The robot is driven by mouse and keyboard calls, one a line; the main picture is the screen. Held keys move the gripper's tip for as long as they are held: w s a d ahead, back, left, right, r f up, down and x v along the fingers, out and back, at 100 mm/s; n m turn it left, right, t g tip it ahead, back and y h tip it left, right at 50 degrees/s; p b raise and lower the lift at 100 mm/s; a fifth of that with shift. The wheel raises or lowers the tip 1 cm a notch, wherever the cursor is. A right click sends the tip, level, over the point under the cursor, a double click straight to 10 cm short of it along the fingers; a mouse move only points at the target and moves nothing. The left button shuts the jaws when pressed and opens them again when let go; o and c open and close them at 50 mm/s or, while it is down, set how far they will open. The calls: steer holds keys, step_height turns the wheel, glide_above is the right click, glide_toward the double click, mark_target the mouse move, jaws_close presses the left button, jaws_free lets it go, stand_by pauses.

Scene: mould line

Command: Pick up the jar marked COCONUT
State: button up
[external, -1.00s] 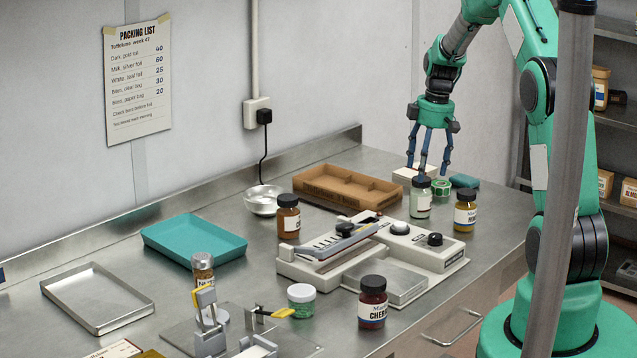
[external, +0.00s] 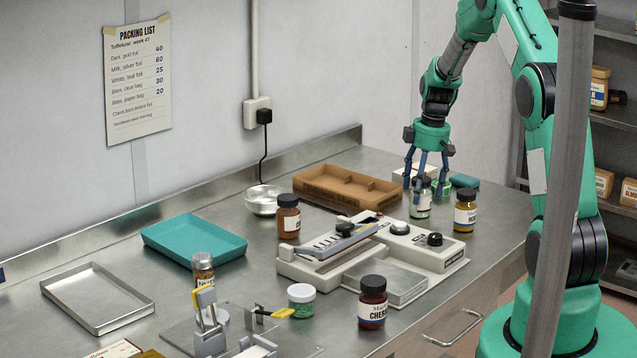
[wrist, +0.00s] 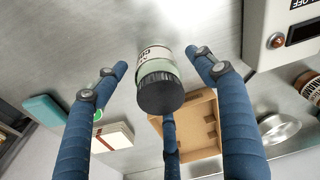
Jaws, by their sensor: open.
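A jar of pale green contents with a dark lid (external: 421,208) stands behind the grey machine, near the back of the bench. Its lid and part of its label show in the wrist view (wrist: 160,88); the label is only partly readable. My gripper (external: 424,190) points down at this jar with its blue fingers spread open. In the wrist view the jar sits between the three fingers (wrist: 158,75), with visible gaps at the sides. The fingers partly hide the lid in the external view.
A yellow-orange jar (external: 465,212) stands close to the right of the pale jar. The grey machine (external: 448,258) is in front, a brown divided tray (external: 347,198) to the left. A green roll (external: 441,187), a white box (external: 400,176) and a teal item (external: 463,181) lie behind.

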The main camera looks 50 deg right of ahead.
steer(key=shift+w+a+f+b, duration=0.1)
steer(key=shift+w+f+b, duration=0.1)
steer(key=shift+f, duration=0.9)
steer(key=shift+w+f+b, duration=0.1)
steer(key=shift+w+f, duration=0.1)
steer(key=shift+f, duration=0.9)
steer(key=shift+c, duration=0.3)
steer(key=c, duration=1.3)
